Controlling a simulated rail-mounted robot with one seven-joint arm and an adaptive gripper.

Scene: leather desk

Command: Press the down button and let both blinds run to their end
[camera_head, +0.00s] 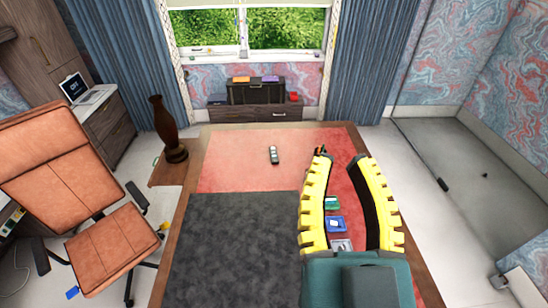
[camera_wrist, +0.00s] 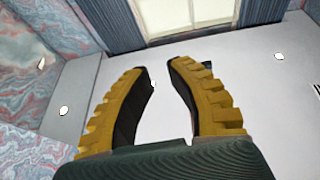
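A small grey remote (camera_head: 273,155) lies on the red part of the desk, left of my gripper in the head view. Its individual buttons are too small to read. My gripper (camera_head: 341,160) has two curved yellow fingers spread apart with nothing between them. It is above the right side of the desk, apart from the remote. The fingers also show spread in the wrist view (camera_wrist: 158,65); the remote is not seen there. Pale blind bands show at the top of the left window pane (camera_head: 204,4) and the right pane (camera_head: 290,14); greenery is visible below both.
The desk (camera_head: 235,170) carries a dark mat (camera_head: 230,245) and several small cards (camera_head: 336,224) near my gripper. A brown vase (camera_head: 168,130) stands at the desk's left. An orange chair (camera_head: 60,160) is further left. The red surface around the remote is clear.

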